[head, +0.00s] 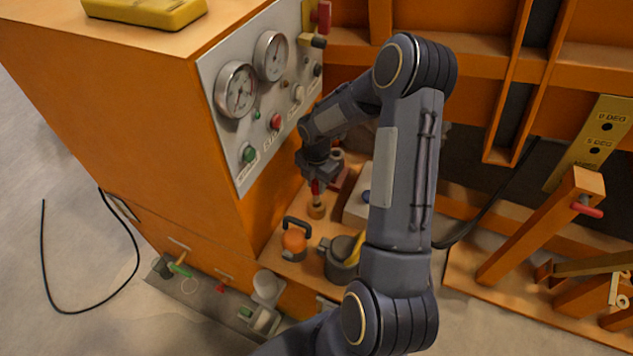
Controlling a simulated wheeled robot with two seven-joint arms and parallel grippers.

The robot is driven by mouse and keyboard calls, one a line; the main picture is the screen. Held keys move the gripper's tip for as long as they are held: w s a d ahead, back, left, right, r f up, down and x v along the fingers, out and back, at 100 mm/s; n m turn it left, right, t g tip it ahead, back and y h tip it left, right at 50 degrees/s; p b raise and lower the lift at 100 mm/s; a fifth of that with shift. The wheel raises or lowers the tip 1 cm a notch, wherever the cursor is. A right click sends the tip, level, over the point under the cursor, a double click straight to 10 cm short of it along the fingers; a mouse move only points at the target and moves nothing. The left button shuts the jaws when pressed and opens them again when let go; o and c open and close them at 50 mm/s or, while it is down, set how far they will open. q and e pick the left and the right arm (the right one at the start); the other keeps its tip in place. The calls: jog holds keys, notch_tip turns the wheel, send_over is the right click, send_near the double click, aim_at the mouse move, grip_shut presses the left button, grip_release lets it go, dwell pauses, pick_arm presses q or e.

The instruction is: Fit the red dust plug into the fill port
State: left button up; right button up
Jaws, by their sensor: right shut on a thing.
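My right gripper (316,178) points down over the low orange deck beside the control cabinet. It is shut on a small red piece that looks like the red dust plug (316,188), mostly hidden by the fingers. Directly below it is a short brass-coloured fitting (316,210), which may be the fill port. The red piece is in line with the fitting, but I cannot tell whether they touch or how deep it sits. My left gripper is not in view.
The gauge panel (255,110) stands close left of the gripper. On the deck are an orange round object with a dark handle (294,241), a dark pot (341,260) and a pale box (357,208). An orange frame with an angle plate (597,140) stands at right.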

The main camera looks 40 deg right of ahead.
aim_at(316, 194)
jog(key=shift+f+b, duration=1.95)
jog(key=shift+f, duration=0.75)
jog(key=o, duration=1)
jog(key=shift+r, duration=0.15)
notch_tip(316, 194, up, 8)
jog(key=shift+f, duration=0.2)
jog(key=shift+p, duration=0.3)
jog(key=s+a+r+m+t+y+p, duration=0.1)
jog(key=s+a+r+m+t, duration=0.1)
jog(key=s+a+r+m, duration=0.55)
jog(key=s+a+r+m+t+y+p, duration=0.1)
jog(key=s+a+r+m, duration=0.35)
jog(key=r, duration=0.65)
jog(key=s+a+m+t, duration=0.1)
jog(key=s+m, duration=0.2)
jog(key=s+a+r+m+y+p, duration=0.1)
jog(key=s+a+m, duration=0.1)
jog(key=s+m, duration=0.1)
jog(key=s+a+r+m+t, duration=0.1)
jog(key=s+m, duration=0.2)
jog(key=m, duration=0.1)
jog(key=shift+a+t+y, duration=0.3)
jog(key=shift+a+y, duration=0.1)
